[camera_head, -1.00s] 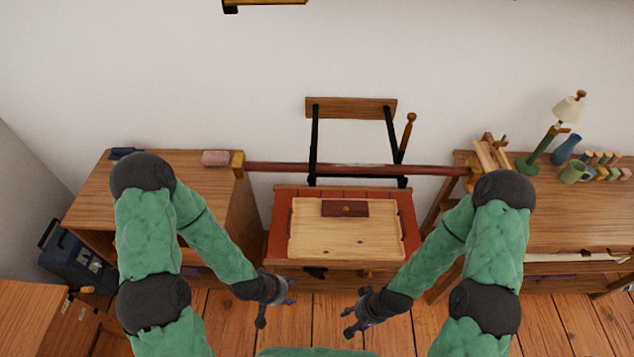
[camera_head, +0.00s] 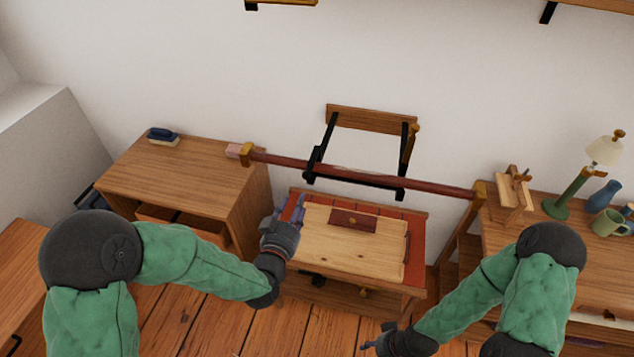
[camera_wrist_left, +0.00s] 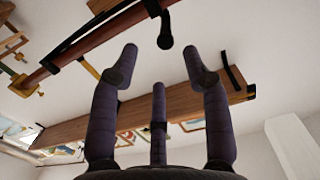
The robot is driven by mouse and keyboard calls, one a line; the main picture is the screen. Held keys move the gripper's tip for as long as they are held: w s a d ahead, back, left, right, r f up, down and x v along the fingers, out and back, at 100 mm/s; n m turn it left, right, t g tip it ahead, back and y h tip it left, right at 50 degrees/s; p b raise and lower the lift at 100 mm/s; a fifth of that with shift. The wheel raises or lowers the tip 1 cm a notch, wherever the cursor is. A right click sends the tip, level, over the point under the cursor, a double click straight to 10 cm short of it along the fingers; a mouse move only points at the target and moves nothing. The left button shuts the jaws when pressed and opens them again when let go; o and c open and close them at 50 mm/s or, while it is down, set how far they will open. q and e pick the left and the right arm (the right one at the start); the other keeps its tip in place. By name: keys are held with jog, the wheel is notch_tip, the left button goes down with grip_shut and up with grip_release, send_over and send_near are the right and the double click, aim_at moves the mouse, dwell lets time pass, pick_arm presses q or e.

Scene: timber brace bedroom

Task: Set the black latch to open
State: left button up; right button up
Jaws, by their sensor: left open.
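A small black fitting that looks like the latch (camera_head: 317,281) sits low on the front of the red-and-wood chest (camera_head: 418,262). It is small, and I cannot tell its setting. My left gripper (camera_head: 291,208) is at the chest's left edge, above and left of that fitting, fingers pointing up. In the left wrist view my left gripper (camera_wrist_left: 160,66) has its fingers spread, with nothing between them. My right gripper (camera_head: 369,341) is low, in front of the chest and apart from it. Its fingers are too small to judge.
A dark red bar (camera_head: 350,172) crosses behind the chest, with a black-armed wooden bracket (camera_head: 372,119) on the wall. A cabinet (camera_head: 180,180) stands left. A desk (camera_head: 505,239) with a lamp (camera_head: 605,149) and mug (camera_head: 607,223) stands right. Floor in front is open.

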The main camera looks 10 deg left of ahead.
aim_at(306, 177)
pick_arm(q)
jog(key=shift+t, duration=0.3)
jog(key=w, duration=0.3)
jog(key=w+r+b, duration=0.1)
jog(key=w, duration=0.6)
jog(key=shift+w+d+r, duration=0.2)
jog(key=shift+w+d, duration=0.05)
jog(key=shift+c, duration=0.3)
